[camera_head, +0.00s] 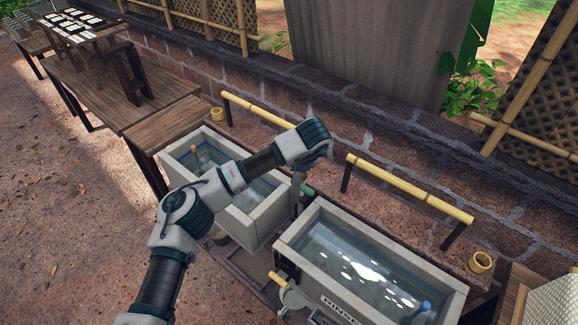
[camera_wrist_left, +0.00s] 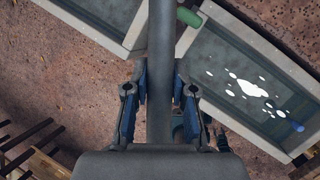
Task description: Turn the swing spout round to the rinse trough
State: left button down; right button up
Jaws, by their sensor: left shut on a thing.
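The swing spout is a grey pipe (camera_wrist_left: 161,35) running up the middle of the left wrist view. My left gripper (camera_wrist_left: 160,78) is shut on it, with one blue finger on each side. In the head view the gripper (camera_head: 296,183) is mostly hidden under my wrist, between the two troughs. A green piece (camera_wrist_left: 190,17) shows beside the pipe; in the head view it sits by the gap between the troughs. The right trough (camera_head: 288,246), with lettering on its front that seems to read "RINSE", holds water with bright reflections. My right gripper is out of view.
The left trough (camera_head: 244,232) holds water and a bottle-like item. Bamboo rails (camera_head: 410,188) stand behind both troughs, before a stone wall (camera_head: 400,130). A blue bottle (camera_head: 421,313) is in the right trough. Wooden tables (camera_head: 130,90) stand at the left; the ground at lower left is clear.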

pick_arm(q)
jog(key=w+d+n+g+y+p, duration=0.1)
jog(key=d+n+p, duration=0.3)
jog(key=d, duration=0.3)
jog(key=shift+w+d+r+n+y, duration=0.15)
jog(key=shift+w+d+n+y, duration=0.2)
jog(key=shift+n, duration=0.35)
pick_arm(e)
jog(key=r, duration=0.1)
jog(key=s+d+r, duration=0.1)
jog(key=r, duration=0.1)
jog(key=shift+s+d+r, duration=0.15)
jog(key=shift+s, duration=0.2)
pick_arm(q)
jog(key=c, duration=0.9)
grip_release()
jog(key=shift+c, duration=0.2)
jog(key=shift+s+a+f, duration=0.1)
jog(key=shift+a+f, duration=0.05)
jog(key=shift+f, duration=0.05)
